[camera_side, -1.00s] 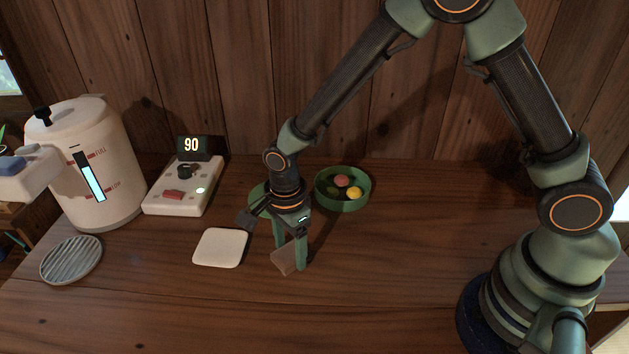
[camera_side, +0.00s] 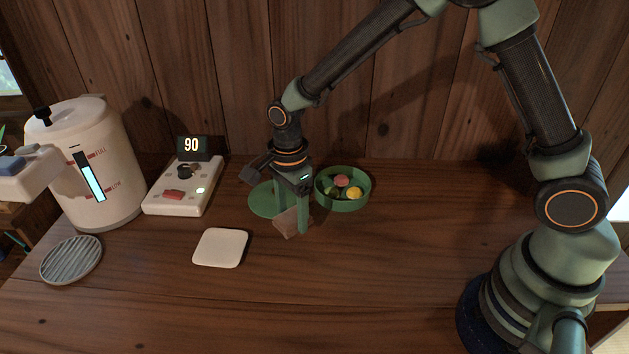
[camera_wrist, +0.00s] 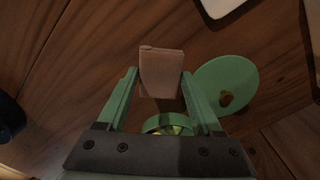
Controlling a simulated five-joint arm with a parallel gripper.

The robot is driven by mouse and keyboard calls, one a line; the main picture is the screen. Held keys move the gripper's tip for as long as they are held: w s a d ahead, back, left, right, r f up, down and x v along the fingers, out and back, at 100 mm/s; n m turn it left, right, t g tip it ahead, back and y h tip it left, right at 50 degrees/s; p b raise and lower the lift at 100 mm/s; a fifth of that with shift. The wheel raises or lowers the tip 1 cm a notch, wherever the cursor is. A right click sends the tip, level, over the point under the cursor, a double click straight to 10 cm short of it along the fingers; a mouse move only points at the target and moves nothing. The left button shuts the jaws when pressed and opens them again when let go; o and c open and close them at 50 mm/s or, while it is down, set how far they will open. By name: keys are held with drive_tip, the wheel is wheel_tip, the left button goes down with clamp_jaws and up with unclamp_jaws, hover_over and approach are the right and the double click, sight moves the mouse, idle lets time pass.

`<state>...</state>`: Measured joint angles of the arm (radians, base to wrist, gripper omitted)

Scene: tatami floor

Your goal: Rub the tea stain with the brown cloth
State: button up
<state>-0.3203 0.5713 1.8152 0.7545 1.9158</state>
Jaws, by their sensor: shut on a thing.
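My gripper (camera_side: 291,226) is shut on the brown cloth (camera_side: 288,220), a small folded piece pinched between the fingertips. The wrist view also shows my gripper (camera_wrist: 158,75) with the cloth (camera_wrist: 162,70) between its fingers, sticking out past the tips. In the side view the cloth is in front of a green lid and to the right of a white square pad. I cannot tell whether the cloth touches the wood. I cannot make out a tea stain in either view.
The green round lid (camera_side: 264,206) lies close behind my gripper. A green bowl (camera_side: 343,204) with colored balls stands just right. The white pad (camera_side: 220,248), a control box (camera_side: 180,197), a white urn (camera_side: 97,190) and a ribbed disc (camera_side: 71,260) are left. The front wood is clear.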

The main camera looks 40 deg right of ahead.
drive_tip(key=shift+r, duration=1.9)
